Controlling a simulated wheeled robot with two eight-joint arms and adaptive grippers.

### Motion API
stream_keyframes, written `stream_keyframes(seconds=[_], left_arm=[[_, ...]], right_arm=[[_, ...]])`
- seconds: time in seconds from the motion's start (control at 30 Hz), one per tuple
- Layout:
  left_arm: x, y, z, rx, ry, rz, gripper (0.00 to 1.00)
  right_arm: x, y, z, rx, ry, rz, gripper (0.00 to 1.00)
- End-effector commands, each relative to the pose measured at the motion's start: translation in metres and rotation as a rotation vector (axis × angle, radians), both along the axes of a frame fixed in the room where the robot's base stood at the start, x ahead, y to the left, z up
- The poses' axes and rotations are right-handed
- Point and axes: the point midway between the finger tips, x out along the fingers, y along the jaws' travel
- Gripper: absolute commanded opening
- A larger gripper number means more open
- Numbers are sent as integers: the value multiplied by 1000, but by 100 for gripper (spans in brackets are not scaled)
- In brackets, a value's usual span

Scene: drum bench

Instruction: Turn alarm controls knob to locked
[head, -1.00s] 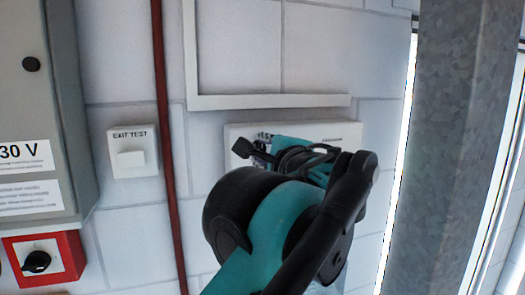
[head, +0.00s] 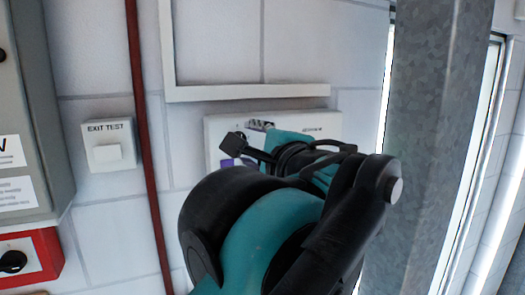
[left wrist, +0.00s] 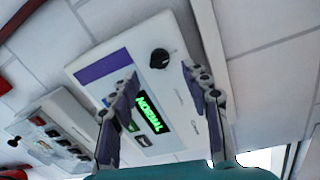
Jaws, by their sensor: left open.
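A white wall panel (left wrist: 130,45) with a purple strip, a green lit display reading NORMAL (left wrist: 150,113) and a round black knob (left wrist: 160,58) fills the middle of the left wrist view. The knob's pointing direction is too small to tell. My left gripper (left wrist: 161,74) is open and empty, its two fingers apart in front of the panel, with the knob seen between and just beyond the fingertips. In the head view a white panel (head: 325,125) on the wall is mostly hidden behind my teal and black arm. My right gripper is not in view.
In the left wrist view another white box (left wrist: 35,112) with several dark switches sits left of the panel. The head view shows an EXIT TEST switch (head: 108,146), a red pipe (head: 148,160), a red box (head: 45,248) with a black knob, and a steel post (head: 430,150) at right.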

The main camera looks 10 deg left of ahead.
Motion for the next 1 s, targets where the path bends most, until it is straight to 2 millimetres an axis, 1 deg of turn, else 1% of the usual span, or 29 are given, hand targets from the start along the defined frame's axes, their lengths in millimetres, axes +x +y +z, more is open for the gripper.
stream_keyframes(seconds=[0.03, 0.1, 0.2, 0.3, 0.5, 0.77, 0.83, 0.87, 0.97, 1.0], left_arm=[[-9, -9, 1, 1, 0, -7, 47], [-21, -16, 2, 1, 0, -6, 47], [-35, -25, 4, 1, 0, -5, 47], [-44, -31, 4, 1, 0, -2, 47], [-52, -35, 5, 1, 0, 0, 47], [-52, -34, 4, 1, 0, 1, 47], [-51, -32, -5, -7, 8, 5, 47], [-50, -30, -12, -15, 14, 8, 47], [-47, -20, -59, -64, 52, 26, 47], [-45, -14, -86, -95, 72, 37, 47]], right_arm=[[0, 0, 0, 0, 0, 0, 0], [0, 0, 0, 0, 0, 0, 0], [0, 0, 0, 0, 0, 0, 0], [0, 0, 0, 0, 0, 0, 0], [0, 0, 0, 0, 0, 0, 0], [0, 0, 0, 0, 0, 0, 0], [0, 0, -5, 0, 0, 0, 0], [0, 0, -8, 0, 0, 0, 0], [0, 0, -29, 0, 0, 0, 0], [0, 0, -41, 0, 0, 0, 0]])
